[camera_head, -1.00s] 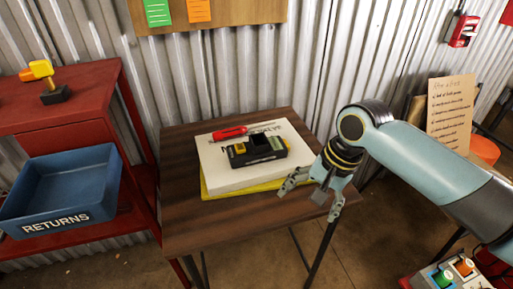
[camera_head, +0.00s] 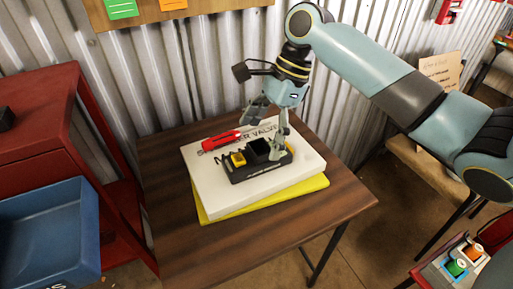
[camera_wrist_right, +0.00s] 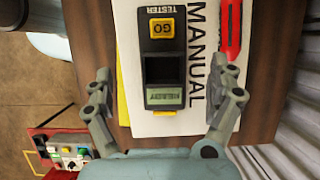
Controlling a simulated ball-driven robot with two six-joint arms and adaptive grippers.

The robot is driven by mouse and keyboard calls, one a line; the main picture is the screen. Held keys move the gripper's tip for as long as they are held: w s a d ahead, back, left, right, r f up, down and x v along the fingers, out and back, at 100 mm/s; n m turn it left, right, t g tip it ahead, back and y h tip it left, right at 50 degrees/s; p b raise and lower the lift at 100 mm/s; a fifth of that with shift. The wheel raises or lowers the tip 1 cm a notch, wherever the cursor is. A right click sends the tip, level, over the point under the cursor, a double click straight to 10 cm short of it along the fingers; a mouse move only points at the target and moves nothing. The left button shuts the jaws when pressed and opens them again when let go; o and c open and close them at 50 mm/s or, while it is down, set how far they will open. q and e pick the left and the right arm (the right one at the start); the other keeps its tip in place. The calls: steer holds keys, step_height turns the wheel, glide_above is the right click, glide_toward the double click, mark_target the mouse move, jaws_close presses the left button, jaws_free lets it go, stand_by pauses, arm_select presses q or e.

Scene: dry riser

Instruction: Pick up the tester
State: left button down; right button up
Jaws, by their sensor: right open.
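The tester (camera_head: 238,175) is a black block with a yellow GO button, a dark recess and a small greenish panel. It lies on a white manual (camera_head: 218,197) on the small wooden table. My right gripper (camera_head: 267,130) is open and empty above the tester, coming from behind it, and hides part of its right end. In the right wrist view the tester (camera_wrist_right: 152,45) lies between the two spread fingers of the gripper (camera_wrist_right: 162,80), with a gap on each side. Whether a finger touches it I cannot tell.
A red-handled tool (camera_head: 222,141) lies on the manual just behind the tester. A yellow book (camera_head: 302,193) lies under the manual. The wooden table (camera_head: 162,205) is otherwise bare. A blue bin (camera_head: 45,225) and a red cart (camera_head: 45,125) stand at left. A corrugated wall rises behind.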

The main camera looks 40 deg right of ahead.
mark_target(251, 157)
steer(key=shift+w+a+f, duration=0.1)
steer(key=shift+a+f, duration=0.05)
steer(key=shift+f, duration=0.3)
steer(key=b+x, duration=0.1)
steer(key=x, duration=0.3)
steer(key=shift+w+a+f+b, duration=0.15)
steer(key=shift+a+f+b, duration=0.05)
steer(key=shift+b, duration=0.1)
steer(key=shift+w+a+f, duration=0.1)
steer(key=shift+a+f, duration=0.05)
steer(key=shift+f, duration=0.2)
arm_select(q)
steer(key=shift+w+f, duration=0.25)
steer(key=shift+f, duration=0.25)
steer(key=shift+w+f, duration=0.2)
steer(key=shift+f, duration=0.25)
arm_select(e)
steer(key=shift+c, duration=0.2)
steer(key=c, duration=0.4)
arm_select(q)
steer(key=shift+s, duration=0.35)
arm_select(e)
steer(key=shift+r, duration=0.1)
steer(key=c, duration=1.1)
steer(key=shift+o, duration=0.2)
steer(key=shift+r, duration=0.1)
